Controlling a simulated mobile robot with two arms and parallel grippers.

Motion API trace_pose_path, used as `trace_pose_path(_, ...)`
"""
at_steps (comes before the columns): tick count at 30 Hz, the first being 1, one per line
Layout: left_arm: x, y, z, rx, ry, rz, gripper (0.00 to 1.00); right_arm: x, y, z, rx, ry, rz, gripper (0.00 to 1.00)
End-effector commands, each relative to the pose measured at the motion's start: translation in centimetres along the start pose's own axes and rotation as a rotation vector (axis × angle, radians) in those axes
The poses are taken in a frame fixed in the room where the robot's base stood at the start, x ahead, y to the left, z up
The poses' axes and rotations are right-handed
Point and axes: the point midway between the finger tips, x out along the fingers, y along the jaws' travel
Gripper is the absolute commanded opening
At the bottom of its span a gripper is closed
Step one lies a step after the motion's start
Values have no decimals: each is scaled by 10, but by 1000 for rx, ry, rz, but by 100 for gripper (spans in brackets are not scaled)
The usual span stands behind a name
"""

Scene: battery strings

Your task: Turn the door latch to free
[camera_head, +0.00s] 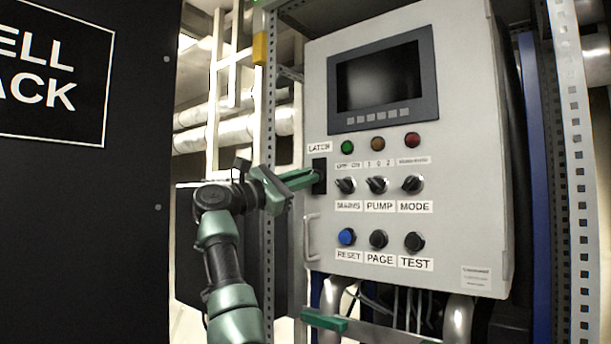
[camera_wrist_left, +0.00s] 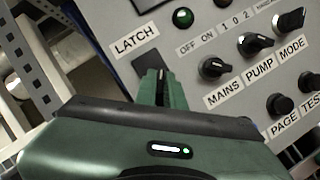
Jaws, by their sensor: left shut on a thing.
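The door latch (camera_head: 319,176) is a small black plate at the left edge of the grey cabinet door, under the LATCH label. My left gripper (camera_head: 313,179) reaches it from the left and is shut on the latch's small handle; the fingers hide most of the handle. In the left wrist view the fingers (camera_wrist_left: 160,86) close together on the latch (camera_wrist_left: 147,62), just below its label. The latch's exact turn angle is hard to tell. My right gripper (camera_head: 384,331) shows only partly at the bottom edge of the head view, its green fingers apart, below the cabinet.
The cabinet door (camera_head: 460,230) carries a dark screen (camera_head: 382,80), lamps, several knobs and buttons, and a handle (camera_head: 311,237) below the latch. MAINS (camera_head: 344,185) is the knob nearest my left gripper. A perforated post stands left of the cabinet; a black panel (camera_head: 80,220) fills the far left.

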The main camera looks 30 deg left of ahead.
Motion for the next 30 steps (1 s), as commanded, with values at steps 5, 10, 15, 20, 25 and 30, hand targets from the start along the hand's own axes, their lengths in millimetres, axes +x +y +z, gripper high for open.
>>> trace_pose_path(5, 1, 4, 2, 157, 2, -65, 0, -13, 0, -2, 0, 0, 0, 32)
trace_pose_path(10, 1, 6, 3, 305, 3, -127, 0, -25, 0, -3, 0, 0, 0, 32)
trace_pose_path(15, 1, 7, 3, 452, 3, -187, 0, -38, 0, -4, 0, 0, 0, 32)
trace_pose_path(20, 1, 7, 4, 577, 2, -238, 0, -49, 1, -5, 1, 0, 0, 32)
trace_pose_path(25, 2, 7, 4, 686, 2, -284, 0, -59, 1, -6, 1, 0, 0, 32)
trace_pose_path(30, 1, 7, 4, 762, 1, -314, 0, -65, 1, -6, 1, 0, 0, 32)
